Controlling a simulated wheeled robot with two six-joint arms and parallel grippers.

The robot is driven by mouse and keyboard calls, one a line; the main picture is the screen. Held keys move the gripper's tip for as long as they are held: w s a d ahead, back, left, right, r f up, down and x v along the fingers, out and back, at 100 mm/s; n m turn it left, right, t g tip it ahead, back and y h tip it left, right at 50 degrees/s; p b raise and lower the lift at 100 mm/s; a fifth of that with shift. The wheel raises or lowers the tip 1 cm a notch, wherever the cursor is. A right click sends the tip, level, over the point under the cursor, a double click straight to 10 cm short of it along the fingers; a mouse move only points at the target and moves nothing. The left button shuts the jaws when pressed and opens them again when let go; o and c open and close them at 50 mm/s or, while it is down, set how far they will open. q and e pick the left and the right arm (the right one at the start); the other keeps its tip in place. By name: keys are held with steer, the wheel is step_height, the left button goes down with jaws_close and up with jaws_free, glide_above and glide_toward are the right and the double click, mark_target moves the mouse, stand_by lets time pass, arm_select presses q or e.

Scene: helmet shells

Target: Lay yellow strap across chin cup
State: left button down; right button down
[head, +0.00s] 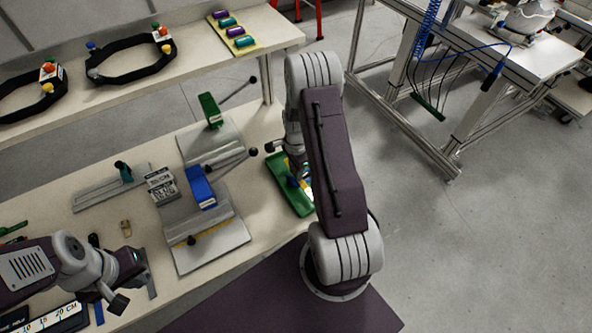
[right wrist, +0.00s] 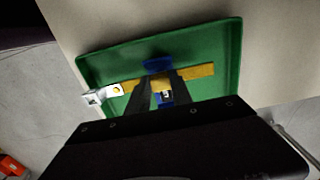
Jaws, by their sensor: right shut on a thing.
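A yellow strap (right wrist: 197,76) with a metal buckle end (right wrist: 103,93) lies crosswise over the green tray (right wrist: 225,52) in the right wrist view. A blue piece (right wrist: 157,64), which seems to be the chin cup, shows under and behind the strap. My right gripper (right wrist: 162,85) is shut on the strap's middle, above the blue piece. Whether strap and cup touch is hidden by the fingers. In the head view the tray (head: 300,208) is partly covered by my right arm. My left gripper (head: 132,285) is at lower left, away from the tray; its finger gap is unclear.
A green clamp (head: 210,110) and a blue clamp (head: 201,188) on metal plates stand left of the tray. A ruler (head: 60,320) lies near the left gripper. Black headbands (head: 130,62) lie on the rear shelf. The tray is near the table's right edge.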

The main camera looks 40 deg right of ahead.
steer(key=shift+w+f, duration=0.1)
steer(key=shift+f, duration=0.15)
steer(key=shift+f, duration=0.2)
steer(key=shift+f+b, duration=0.3)
steer(key=shift+b, duration=0.1)
steer(key=c, duration=1.1)
jaws_free()
steer(key=shift+c, duration=0.2)
step_height(320, 180, up, 13)
steer(key=s+a+r+n, duration=0.1)
steer(key=s+a+n, duration=0.4)
steer(key=a+n, duration=0.3)
steer(key=s+a+r+n+t, duration=0.1)
steer(key=s+a+r+n, duration=0.1)
steer(key=s+a+n, duration=0.4)
steer(key=a+n, duration=0.1)
steer(key=n, duration=0.4)
steer(key=shift+a, duration=0.35)
